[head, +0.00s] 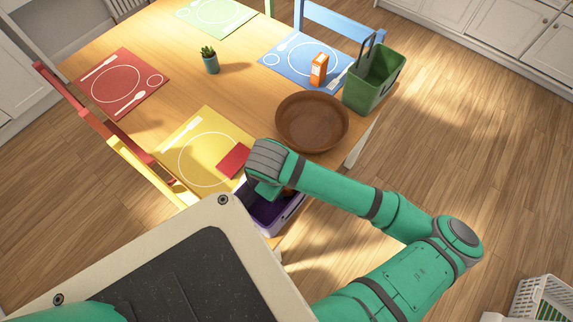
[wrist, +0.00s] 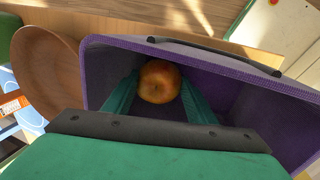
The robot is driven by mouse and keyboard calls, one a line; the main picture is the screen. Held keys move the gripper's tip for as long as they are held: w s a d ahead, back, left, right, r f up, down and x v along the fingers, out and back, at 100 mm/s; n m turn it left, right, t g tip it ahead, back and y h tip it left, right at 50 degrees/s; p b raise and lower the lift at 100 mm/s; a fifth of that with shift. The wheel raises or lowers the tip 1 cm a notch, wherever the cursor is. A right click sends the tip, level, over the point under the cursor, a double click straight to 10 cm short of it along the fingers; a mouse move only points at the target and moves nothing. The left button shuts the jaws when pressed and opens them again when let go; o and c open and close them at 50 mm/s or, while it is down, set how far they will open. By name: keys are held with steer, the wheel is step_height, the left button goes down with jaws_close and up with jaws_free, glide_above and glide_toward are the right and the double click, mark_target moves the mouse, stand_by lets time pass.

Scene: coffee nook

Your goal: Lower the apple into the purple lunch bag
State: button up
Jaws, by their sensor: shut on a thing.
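The purple lunch bag (head: 278,214) stands open at the table's near edge, partly hidden by my arm and my own body. It fills much of the wrist view (wrist: 228,47), with its dark handle along the top rim. The apple (wrist: 159,80), yellow-orange and reddish, is between the two green fingers of my gripper (wrist: 158,88). My gripper is shut on it, and the apple appears inside the bag's opening, below the rim. I cannot tell whether the apple touches the bag's floor. In the head view my gripper points down into the bag and the apple is mostly hidden.
A brown wooden bowl (head: 312,122) stands close beyond the bag. A green bag (head: 374,78) and an orange carton (head: 319,68) stand farther back. A red napkin-like piece (head: 233,160) lies on the yellow placemat (head: 197,140). A small potted plant (head: 210,60) stands mid-table.

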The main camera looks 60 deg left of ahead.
steer(key=shift+f, duration=0.95)
stand_by(0.6)
steer(key=o, duration=1.2)
steer(key=shift+r, duration=0.1)
steer(key=shift+r, duration=0.25)
steer(key=v, duration=0.9)
steer(key=shift+s+a+r, duration=0.1)
steer(key=shift+r, duration=0.05)
steer(key=shift+s+r, duration=0.1)
steer(key=shift+r, duration=0.3)
